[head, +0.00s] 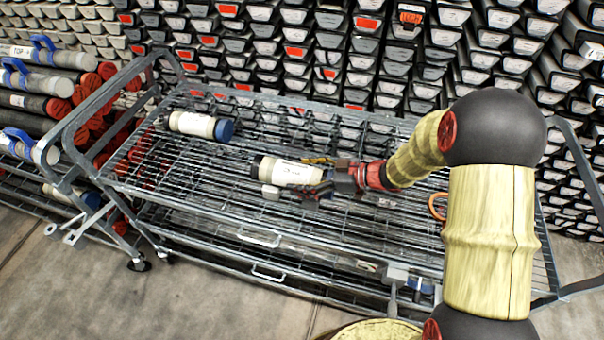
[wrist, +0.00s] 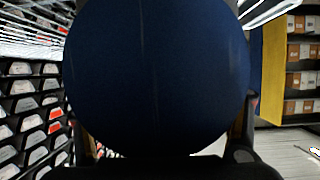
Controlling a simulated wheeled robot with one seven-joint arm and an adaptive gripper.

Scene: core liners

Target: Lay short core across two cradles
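A short core (head: 285,172), white with a label and a dark band at its left end, lies roughly level over the trolley's wire top. My gripper (head: 322,174) is at its right end, with fingers along both sides, and looks shut on it. In the wrist view its round blue end cap (wrist: 155,75) fills the middle, between the fingers. A small light grey block (head: 270,192) shows just below the core's left part; it may be a cradle. I cannot tell whether the core touches it. A second cradle cannot be made out near the core.
Another white core (head: 200,125) with a blue cap lies on the trolley's wire top (head: 180,170), further left. A rack of long cores (head: 40,85) stands left of the trolley. Stacked trays (head: 330,45) line the back. The wire top's front left is clear.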

